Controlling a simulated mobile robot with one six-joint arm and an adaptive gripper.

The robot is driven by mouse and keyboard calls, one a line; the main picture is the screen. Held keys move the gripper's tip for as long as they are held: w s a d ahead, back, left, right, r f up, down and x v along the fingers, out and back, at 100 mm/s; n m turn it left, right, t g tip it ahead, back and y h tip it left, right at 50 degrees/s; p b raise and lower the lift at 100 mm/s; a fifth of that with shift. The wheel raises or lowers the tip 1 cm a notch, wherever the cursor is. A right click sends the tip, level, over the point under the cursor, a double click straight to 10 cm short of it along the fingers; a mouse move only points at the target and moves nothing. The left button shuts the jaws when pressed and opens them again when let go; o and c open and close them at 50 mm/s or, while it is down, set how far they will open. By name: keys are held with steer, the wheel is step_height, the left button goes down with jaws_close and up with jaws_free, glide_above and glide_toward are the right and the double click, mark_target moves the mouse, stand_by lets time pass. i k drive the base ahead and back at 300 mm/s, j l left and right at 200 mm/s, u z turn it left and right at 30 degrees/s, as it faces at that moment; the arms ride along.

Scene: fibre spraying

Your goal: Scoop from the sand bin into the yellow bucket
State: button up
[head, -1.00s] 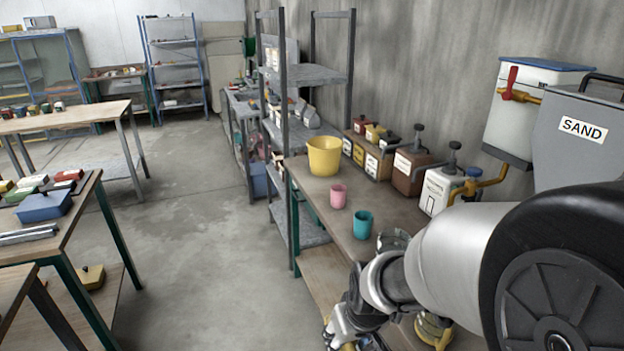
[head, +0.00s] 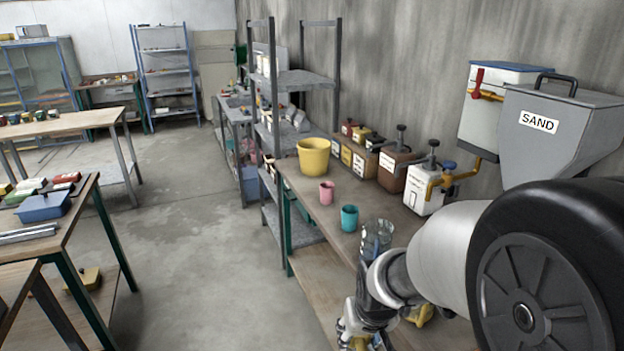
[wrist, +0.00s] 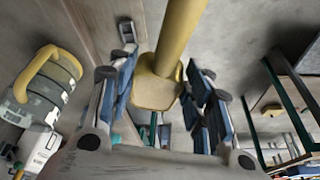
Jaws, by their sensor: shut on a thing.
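The sand bin is a grey hopper (head: 560,135) with a white SAND label, at the right of the head view. The yellow bucket (head: 313,157) stands upright on the long bench, far from my gripper. My gripper (head: 362,338) is low at the bottom of the head view, partly hidden by my arm. In the wrist view my gripper (wrist: 162,88) is shut on a yellow scoop (wrist: 181,40), its fingers either side of it. I cannot tell whether the scoop holds sand.
A pink cup (head: 326,192), a teal cup (head: 349,217) and a clear jar (head: 377,238) stand on the bench (head: 300,187). Labelled containers (head: 392,170) line the wall. A clear jug with a yellow handle (wrist: 58,85) is left in the wrist view. Floor (head: 200,240) is open left of the bench.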

mark_target(314, 153)
steer(key=k, duration=0.9)
steer(key=z, duration=4.9)
steer(key=k+z, duration=0.1)
steer(key=z, duration=0.4)
steer(key=k+l, duration=0.1)
steer(key=k, duration=2.05)
